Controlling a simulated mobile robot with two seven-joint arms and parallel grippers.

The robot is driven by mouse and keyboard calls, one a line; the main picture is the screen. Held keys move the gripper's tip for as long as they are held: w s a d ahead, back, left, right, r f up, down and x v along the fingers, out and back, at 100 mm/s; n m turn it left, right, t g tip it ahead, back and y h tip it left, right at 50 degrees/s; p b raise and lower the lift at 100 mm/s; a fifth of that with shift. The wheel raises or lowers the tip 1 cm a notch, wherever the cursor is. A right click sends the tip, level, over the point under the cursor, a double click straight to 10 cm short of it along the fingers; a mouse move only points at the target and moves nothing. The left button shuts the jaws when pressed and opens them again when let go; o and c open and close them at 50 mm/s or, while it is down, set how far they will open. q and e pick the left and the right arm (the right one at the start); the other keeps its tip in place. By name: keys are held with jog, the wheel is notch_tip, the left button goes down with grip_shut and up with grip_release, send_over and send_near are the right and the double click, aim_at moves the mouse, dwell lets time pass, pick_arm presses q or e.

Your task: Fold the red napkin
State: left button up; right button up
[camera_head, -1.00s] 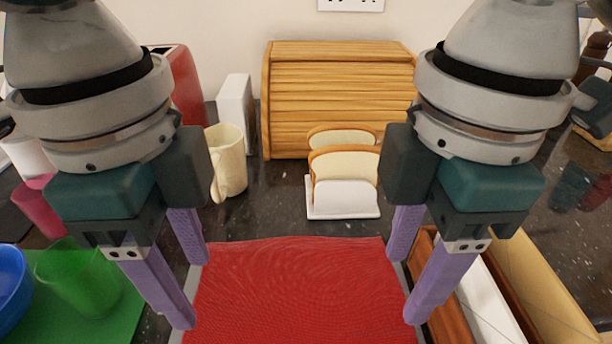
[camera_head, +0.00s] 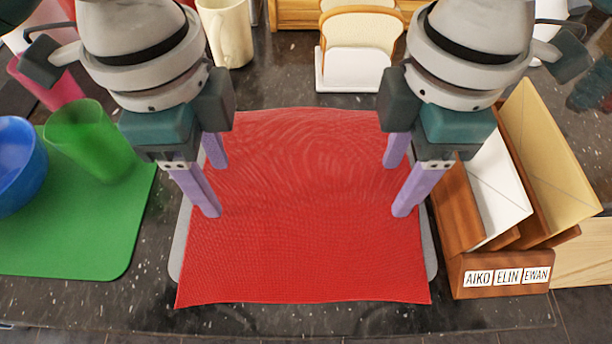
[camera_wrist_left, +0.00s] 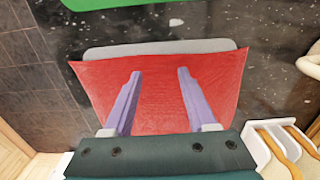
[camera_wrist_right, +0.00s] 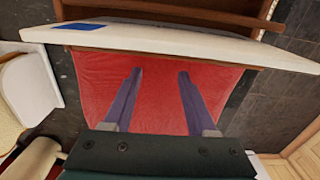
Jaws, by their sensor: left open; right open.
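The red napkin (camera_head: 305,235) lies spread out flat on a grey mat (camera_head: 178,250) near the counter's front edge, with faint ripples toward its back. It hangs slightly past the mat at the front. My left gripper (camera_head: 218,190) is open over the napkin's left side, with nothing between its fingers. My right gripper (camera_head: 395,190) is open over the right side, also empty. The left wrist view shows the napkin (camera_wrist_left: 160,100) beneath the parted fingers, and the right wrist view shows it (camera_wrist_right: 150,90) too. I cannot tell whether the fingertips touch the cloth.
A green mat (camera_head: 70,240) with a green cup (camera_head: 90,140) and a blue bowl (camera_head: 15,165) is at left. A wooden letter holder (camera_head: 475,275) stands close at right. A toast rack (camera_head: 350,75) and a cream mug (camera_head: 228,35) are behind.

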pick_arm(q)
jog(key=shift+f, duration=0.2)
pick_arm(e)
jog(key=shift+f, duration=0.2)
pick_arm(q)
jog(key=shift+c, duration=0.4)
pick_arm(e)
jog(key=shift+c, duration=0.4)
pick_arm(q)
grip_shut()
pick_arm(e)
grip_shut()
